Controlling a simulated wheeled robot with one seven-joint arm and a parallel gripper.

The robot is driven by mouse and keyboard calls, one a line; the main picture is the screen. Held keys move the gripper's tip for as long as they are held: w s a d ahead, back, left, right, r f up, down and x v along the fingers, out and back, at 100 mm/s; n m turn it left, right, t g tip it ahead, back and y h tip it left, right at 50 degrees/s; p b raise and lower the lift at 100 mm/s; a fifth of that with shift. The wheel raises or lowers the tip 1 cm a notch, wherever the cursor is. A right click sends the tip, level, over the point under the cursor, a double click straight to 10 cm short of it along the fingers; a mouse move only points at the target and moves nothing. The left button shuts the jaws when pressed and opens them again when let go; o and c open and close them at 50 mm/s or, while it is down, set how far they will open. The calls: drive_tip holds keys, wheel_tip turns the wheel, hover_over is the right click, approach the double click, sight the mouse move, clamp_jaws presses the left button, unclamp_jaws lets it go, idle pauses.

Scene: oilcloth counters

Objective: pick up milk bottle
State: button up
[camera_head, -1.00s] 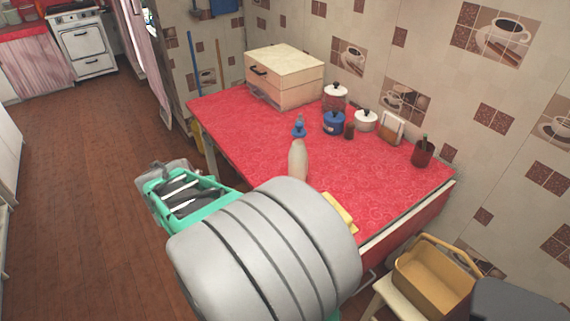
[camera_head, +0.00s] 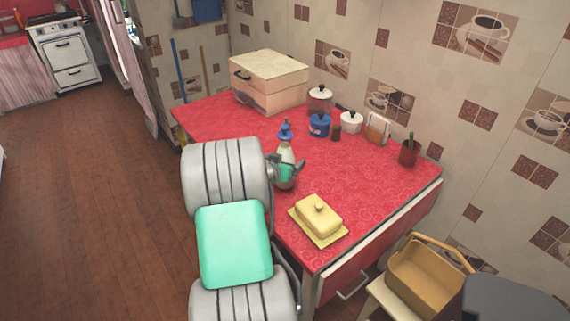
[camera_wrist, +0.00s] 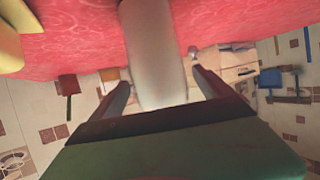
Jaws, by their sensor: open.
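The milk bottle (camera_head: 287,153), pale cream, stands on the red counter; my gripper (camera_head: 286,173) hides its lower part in the head view. In the wrist view the bottle (camera_wrist: 152,50) runs down the middle of the picture, between the two fingers of my gripper (camera_wrist: 160,84). The fingers are open, one on each side of the bottle, with narrow gaps visible. I cannot tell whether either finger touches it.
A yellow butter dish (camera_head: 319,218) sits near the counter's front edge. A small blue-topped item (camera_head: 285,132) stands close behind the bottle.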

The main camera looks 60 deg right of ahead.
drive_tip(key=shift+c, duration=0.2)
clamp_jaws()
drive_tip(key=shift+r, duration=0.15)
idle(0.7)
